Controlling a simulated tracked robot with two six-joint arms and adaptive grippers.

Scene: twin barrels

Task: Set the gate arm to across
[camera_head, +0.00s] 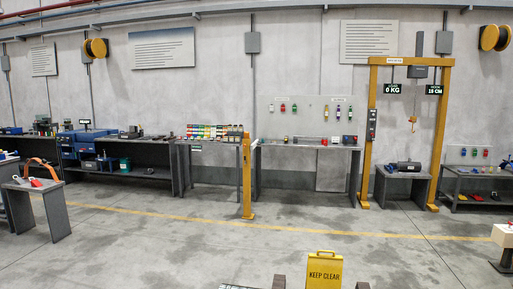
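A yellow post (247,180) stands upright on the floor near the middle of the view, in front of the benches. It looks like the gate's post. A small pale piece (256,143) shows at its upper right side. I cannot tell a separate gate arm from the post at this distance, nor which way it points. Neither of my grippers is in view.
A yellow KEEP CLEAR sign (324,271) stands close in front, with dark objects cut off beside it. Workbenches line the wall. A yellow hoist frame (440,135) stands right, over a small table (402,174). The middle floor is clear.

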